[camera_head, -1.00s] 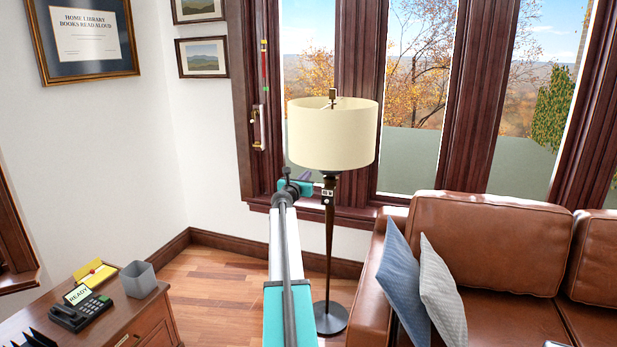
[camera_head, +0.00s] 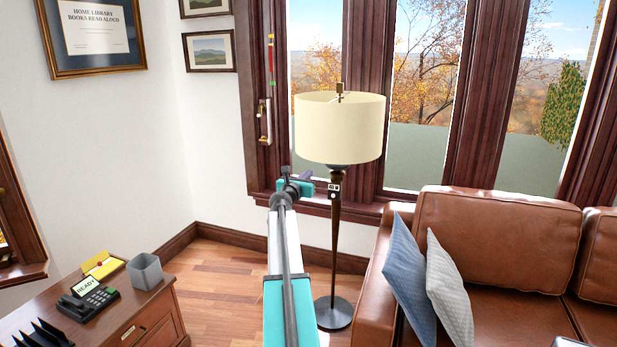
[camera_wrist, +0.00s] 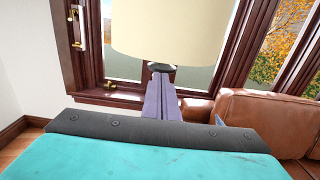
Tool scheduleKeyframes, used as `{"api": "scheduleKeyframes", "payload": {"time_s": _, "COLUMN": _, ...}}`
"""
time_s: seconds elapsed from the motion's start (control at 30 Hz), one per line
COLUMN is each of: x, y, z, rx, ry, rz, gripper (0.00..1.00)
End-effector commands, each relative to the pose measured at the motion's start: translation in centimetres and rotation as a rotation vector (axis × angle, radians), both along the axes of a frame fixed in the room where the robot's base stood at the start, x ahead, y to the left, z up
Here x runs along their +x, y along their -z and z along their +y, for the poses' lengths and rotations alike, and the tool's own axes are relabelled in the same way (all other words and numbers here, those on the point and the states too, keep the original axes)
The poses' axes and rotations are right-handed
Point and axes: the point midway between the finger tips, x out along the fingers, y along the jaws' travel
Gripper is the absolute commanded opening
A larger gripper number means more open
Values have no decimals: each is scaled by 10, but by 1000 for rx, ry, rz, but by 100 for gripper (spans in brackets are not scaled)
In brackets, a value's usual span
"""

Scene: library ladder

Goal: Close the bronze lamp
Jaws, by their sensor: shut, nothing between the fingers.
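The bronze lamp (camera_head: 336,245) is a floor lamp with a cream drum shade (camera_head: 339,128), standing upright in front of the window, left of the sofa. A small switch box (camera_head: 334,191) with a pale front sits on its pole just below the shade. My gripper (camera_head: 307,188) is at about the height of that box, to its left in the head view. In the wrist view, my purple fingers (camera_wrist: 160,98) are together and point toward the lamp, below the shade (camera_wrist: 168,30). They hide the pole and switch box there. I cannot tell whether they touch the lamp.
A brown leather sofa (camera_head: 497,240) with two cushions stands right of the lamp. A wooden desk (camera_head: 150,305) with a phone (camera_head: 90,298) and grey cup (camera_head: 145,271) is at lower left. The window frame (camera_head: 365,110) is close behind the lamp. Bare floor (camera_head: 215,270) lies between desk and lamp.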

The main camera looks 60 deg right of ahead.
Motion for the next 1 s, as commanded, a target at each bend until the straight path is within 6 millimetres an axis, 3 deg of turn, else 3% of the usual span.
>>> {"api": "scheduleKeyframes", "payload": {"time_s": 0.27, "x": 6, "y": 10, "z": 7, "rx": 18, "ry": -4, "rz": -20, "gripper": 0}}
{"api": "scheduleKeyframes", "payload": {"time_s": 0.37, "x": 16, "y": 31, "z": 19, "rx": 56, "ry": -9, "rz": -62, "gripper": 0}}
{"api": "scheduleKeyframes", "payload": {"time_s": 0.47, "x": 31, "y": 65, "z": 41, "rx": 119, "ry": -13, "rz": -128, "gripper": 0}}
{"api": "scheduleKeyframes", "payload": {"time_s": 0.67, "x": 69, "y": 164, "z": 112, "rx": 316, "ry": 0, "rz": -314, "gripper": 0}}
{"api": "scheduleKeyframes", "payload": {"time_s": 0.83, "x": 92, "y": 255, "z": 189, "rx": 507, "ry": 54, "rz": -471, "gripper": 0}}
{"api": "scheduleKeyframes", "payload": {"time_s": 1.0, "x": 101, "y": 341, "z": 273, "rx": 689, "ry": 146, "rz": -598, "gripper": 0}}
